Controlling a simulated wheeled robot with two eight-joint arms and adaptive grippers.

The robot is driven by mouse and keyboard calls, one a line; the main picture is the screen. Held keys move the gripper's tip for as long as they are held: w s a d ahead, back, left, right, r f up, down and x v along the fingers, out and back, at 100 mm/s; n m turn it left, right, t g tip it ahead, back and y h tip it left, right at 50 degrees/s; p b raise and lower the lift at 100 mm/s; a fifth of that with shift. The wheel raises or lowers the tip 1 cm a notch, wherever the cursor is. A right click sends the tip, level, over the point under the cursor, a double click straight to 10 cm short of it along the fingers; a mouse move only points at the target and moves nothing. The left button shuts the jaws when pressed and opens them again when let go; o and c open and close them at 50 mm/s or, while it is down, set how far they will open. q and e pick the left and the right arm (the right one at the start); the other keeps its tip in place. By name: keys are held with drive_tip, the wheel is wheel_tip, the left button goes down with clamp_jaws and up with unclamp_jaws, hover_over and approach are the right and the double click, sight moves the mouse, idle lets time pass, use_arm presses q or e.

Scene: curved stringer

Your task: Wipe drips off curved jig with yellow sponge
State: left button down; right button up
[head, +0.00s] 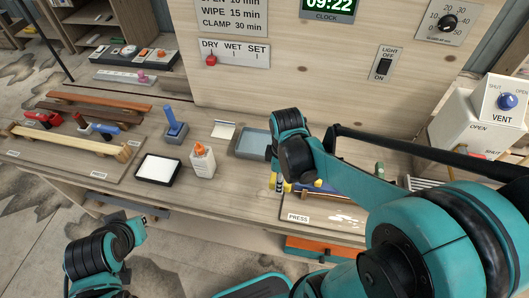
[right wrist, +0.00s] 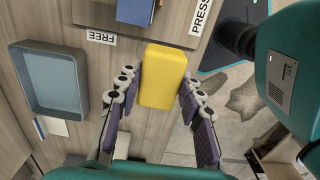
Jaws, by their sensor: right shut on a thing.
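In the right wrist view the yellow sponge (right wrist: 164,76) sits between the two purple-and-grey fingers of my right gripper (right wrist: 162,88), which is shut on it. The sponge is over the bench edge area, beside a brown wooden board (right wrist: 185,22) with PRESS and FREE labels. In the head view my right arm hides most of that right-hand board (head: 325,222), so the jig there shows only in part. I cannot make out drips clearly. A pale curved wooden piece (head: 68,140) lies on the left board. My left arm shows at the lower left; its gripper is not visible.
A grey-blue tray (head: 250,144) stands on the bench beside my right arm. A glue bottle (head: 202,162), a white pad in a black frame (head: 159,169) and a blue-handled tool (head: 174,130) stand to its left. A vent box (head: 470,122) is at the right.

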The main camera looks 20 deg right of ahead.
drive_tip(key=w+d, duration=0.1)
drive_tip(key=w, duration=1.1)
drive_tip(key=p, duration=0.1)
hover_over(260, 148)
wheel_tip(260, 148, down, 3)
drive_tip(key=shift+w+f, duration=0.2)
drive_tip(key=shift+f, duration=0.3)
drive_tip(key=shift+f+b, duration=1.85)
drive_tip(key=shift+f, duration=1)
drive_tip(key=shift+s+f+b, duration=0.1)
drive_tip(key=shift+f+b, duration=0.4)
drive_tip(key=shift+f, duration=0.05)
drive_tip(key=shift+r, duration=0.1)
wheel_tip(260, 148, up, 7)
drive_tip(key=p, duration=0.4)
